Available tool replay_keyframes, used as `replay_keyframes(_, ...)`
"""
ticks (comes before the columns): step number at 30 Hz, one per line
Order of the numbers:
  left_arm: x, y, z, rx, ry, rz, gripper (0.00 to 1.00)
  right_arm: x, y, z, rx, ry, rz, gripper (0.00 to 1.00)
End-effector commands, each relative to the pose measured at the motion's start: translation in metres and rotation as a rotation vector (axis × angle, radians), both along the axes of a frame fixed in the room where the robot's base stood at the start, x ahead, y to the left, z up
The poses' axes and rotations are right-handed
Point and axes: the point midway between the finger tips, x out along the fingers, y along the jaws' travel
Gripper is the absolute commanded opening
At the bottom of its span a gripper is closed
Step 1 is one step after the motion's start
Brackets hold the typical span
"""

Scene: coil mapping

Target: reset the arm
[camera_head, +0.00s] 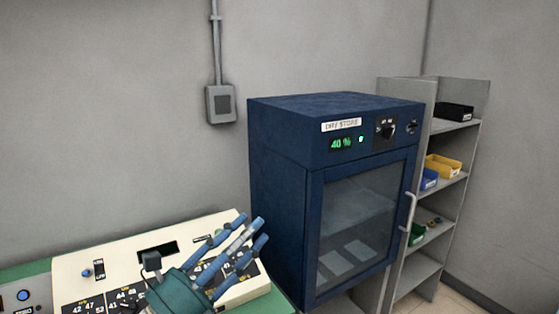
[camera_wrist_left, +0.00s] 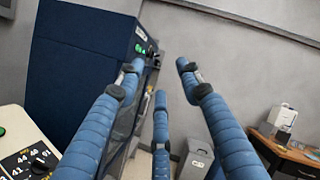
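My left gripper (camera_head: 254,229) has a dark green palm and several-jointed blue fingers. In the head view it is in front of the cream control panel (camera_head: 75,264), covering part of its right side, with its fingers pointing up and right. In the left wrist view its three fingers (camera_wrist_left: 160,78) are spread apart with nothing between them. The gripper is open and empty. My right gripper is in neither view.
A dark blue dry-store cabinet (camera_head: 279,190) reading 40 % stands right of the panel. Grey shelving (camera_head: 458,124) holds small bins beyond it. The left wrist view shows a grey bin (camera_wrist_left: 196,158) and a brown desk (camera_wrist_left: 290,157) at right. Clear wall lies above the panel.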

Motion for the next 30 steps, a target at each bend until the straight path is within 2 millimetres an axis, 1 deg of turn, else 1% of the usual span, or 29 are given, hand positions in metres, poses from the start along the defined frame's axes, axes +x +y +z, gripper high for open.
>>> replay_keyframes(1,0.009,0.024,-0.011,-0.199,0.148,0.067,0.36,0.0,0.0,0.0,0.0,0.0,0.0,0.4)
replay_keyframes(2,0.015,0.042,-0.021,-0.316,0.238,0.113,0.36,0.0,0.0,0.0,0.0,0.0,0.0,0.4)
replay_keyframes(3,0.021,0.066,-0.041,-0.465,0.361,0.179,0.36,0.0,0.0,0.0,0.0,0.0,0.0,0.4)
replay_keyframes(5,0.024,0.097,-0.076,-0.652,0.522,0.271,0.36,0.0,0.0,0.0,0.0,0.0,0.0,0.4)
replay_keyframes(6,0.022,0.114,-0.102,-0.76,0.622,0.329,0.36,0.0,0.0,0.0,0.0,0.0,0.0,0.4)
replay_keyframes(8,0.014,0.134,-0.142,-0.904,0.76,0.417,0.36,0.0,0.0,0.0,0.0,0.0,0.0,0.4)
replay_keyframes(9,0.004,0.145,-0.17,-0.992,0.851,0.475,0.36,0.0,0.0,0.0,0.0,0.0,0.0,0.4)
replay_keyframes(11,-0.014,0.158,-0.21,-1.112,0.978,0.563,0.36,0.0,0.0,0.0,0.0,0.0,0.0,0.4)
replay_keyframes(12,-0.029,0.164,-0.236,-1.186,1.059,0.624,0.36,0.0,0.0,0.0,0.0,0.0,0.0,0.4)
replay_keyframes(14,-0.056,0.17,-0.274,-1.288,1.177,0.716,0.36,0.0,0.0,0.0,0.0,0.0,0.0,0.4)
replay_keyframes(15,-0.074,0.172,-0.295,-1.348,1.249,0.774,0.36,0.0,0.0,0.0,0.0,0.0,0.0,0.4)
replay_keyframes(17,-0.101,0.172,-0.322,-1.421,1.342,0.853,0.36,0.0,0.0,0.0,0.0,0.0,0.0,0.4)
replay_keyframes(18,-0.118,0.171,-0.337,-1.461,1.398,0.902,0.36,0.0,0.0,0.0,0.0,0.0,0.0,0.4)
replay_keyframes(21,-0.157,0.168,-0.365,-1.54,1.511,1.008,0.36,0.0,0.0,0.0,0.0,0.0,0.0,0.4)
replay_keyframes(23,-0.178,0.164,-0.377,-1.579,1.57,1.065,0.36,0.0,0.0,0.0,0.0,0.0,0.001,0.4)
replay_keyframes(24,-0.193,0.162,-0.385,-1.601,1.607,1.103,0.36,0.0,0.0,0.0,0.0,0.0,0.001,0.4)
replay_keyframes(26,-0.212,0.158,-0.394,-1.631,1.657,1.156,0.36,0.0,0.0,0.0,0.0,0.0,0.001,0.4)
replay_keyframes(27,-0.226,0.156,-0.399,-1.648,1.689,1.19,0.36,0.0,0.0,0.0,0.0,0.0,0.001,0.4)
replay_keyframes(30,-0.258,0.149,-0.41,-1.69,1.767,1.276,0.36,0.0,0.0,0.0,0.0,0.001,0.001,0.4)
